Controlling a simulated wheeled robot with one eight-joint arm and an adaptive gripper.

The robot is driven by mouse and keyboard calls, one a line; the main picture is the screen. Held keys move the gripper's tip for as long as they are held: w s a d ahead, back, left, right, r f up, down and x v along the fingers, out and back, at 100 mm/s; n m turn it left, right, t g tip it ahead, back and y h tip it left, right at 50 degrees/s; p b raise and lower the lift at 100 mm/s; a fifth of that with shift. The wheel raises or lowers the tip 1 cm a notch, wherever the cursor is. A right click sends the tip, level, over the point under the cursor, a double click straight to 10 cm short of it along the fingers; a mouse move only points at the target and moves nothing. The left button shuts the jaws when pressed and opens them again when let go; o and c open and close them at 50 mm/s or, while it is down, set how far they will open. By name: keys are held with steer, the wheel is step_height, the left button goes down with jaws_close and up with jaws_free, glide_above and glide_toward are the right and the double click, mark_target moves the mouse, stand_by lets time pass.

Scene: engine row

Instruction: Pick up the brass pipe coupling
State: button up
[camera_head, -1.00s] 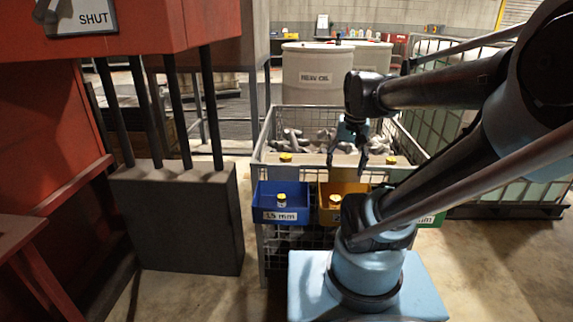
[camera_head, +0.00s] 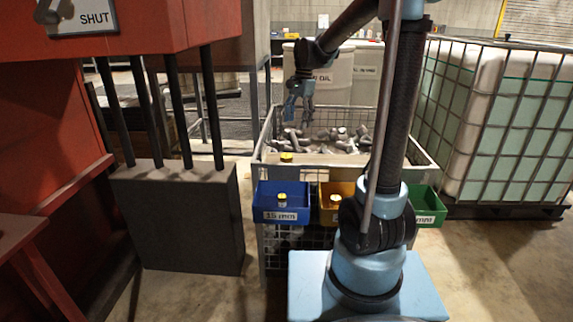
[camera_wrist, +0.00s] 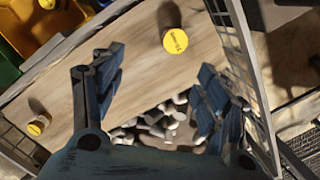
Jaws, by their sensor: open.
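A short brass-yellow coupling (camera_head: 286,157) stands on the left part of a wooden board (camera_head: 312,160) across the front of a wire cage. In the wrist view this coupling (camera_wrist: 175,40) shows its round top with small print I cannot read. A second yellow-topped coupling (camera_wrist: 39,125) stands at the other end of the board; my arm hides it in the head view. My gripper (camera_head: 298,118) is open and empty, above the cage and beyond the board. In the wrist view its fingers (camera_wrist: 163,62) are spread, with the left coupling beyond their tips.
A green bin (camera_head: 428,208) hangs at right. Grey fittings (camera_head: 340,137) fill the cage. A red press (camera_head: 150,25) stands left.

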mark_target(287, 156)
steer(key=shift+m, duration=0.4)
steer(key=a+f, duration=0.1)
steer(key=f, duration=0.5)
steer(key=a+f, duration=0.2)
steer(key=f, duration=0.4)
steer(key=w+a+f, duration=0.1)
steer(key=f, duration=0.5)
steer(key=shift+a, duration=0.15)
steer(key=c, duration=1.4)
